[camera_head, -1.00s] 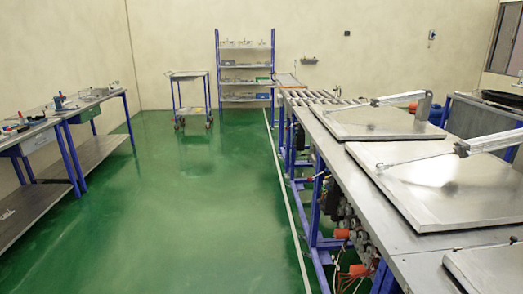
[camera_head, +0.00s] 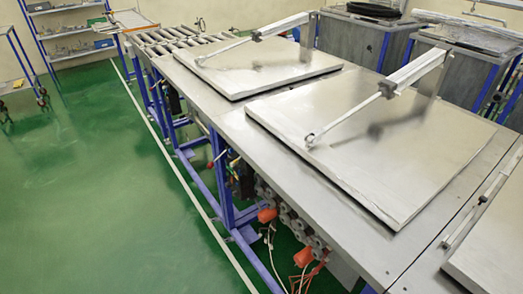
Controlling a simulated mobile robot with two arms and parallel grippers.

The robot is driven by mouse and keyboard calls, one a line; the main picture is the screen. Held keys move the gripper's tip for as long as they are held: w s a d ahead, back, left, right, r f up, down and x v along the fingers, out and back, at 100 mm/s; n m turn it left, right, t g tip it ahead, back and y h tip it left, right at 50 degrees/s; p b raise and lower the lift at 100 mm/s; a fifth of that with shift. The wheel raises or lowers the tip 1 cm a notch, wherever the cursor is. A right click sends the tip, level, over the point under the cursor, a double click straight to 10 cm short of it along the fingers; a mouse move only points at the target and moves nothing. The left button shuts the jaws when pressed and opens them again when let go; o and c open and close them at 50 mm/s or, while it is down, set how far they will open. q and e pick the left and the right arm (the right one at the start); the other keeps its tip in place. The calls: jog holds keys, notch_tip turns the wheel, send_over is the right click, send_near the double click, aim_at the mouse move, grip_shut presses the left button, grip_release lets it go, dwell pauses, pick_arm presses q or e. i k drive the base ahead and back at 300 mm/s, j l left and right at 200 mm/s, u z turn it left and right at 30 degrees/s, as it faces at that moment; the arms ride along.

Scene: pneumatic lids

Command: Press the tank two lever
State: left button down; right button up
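A row of metal tanks with flat steel lids runs along the right. The far lid (camera_head: 265,65) and the middle lid (camera_head: 390,140) lie flat, each with a pneumatic arm above it. Part of a third lid (camera_head: 490,255) shows at the right edge. Below the front edge are an orange part (camera_head: 267,215), another orange part (camera_head: 303,257) and a small red knob (camera_head: 211,165). I cannot tell which of these is the tank two lever. Neither of my grippers is in view.
Green floor (camera_head: 100,200) lies open on the left, with a white line (camera_head: 190,190) beside the blue frame. A roller conveyor (camera_head: 180,38) and a shelf rack (camera_head: 75,35) stand at the back. Dark tanks (camera_head: 355,38) stand behind the lids.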

aim_at(210, 165)
jog(key=i+j+z, duration=0.75)
jog(key=j+z, duration=0.2)
jog(key=i+j+z, duration=0.15)
jog(key=j+z, duration=0.15)
jog(key=j, duration=0.3)
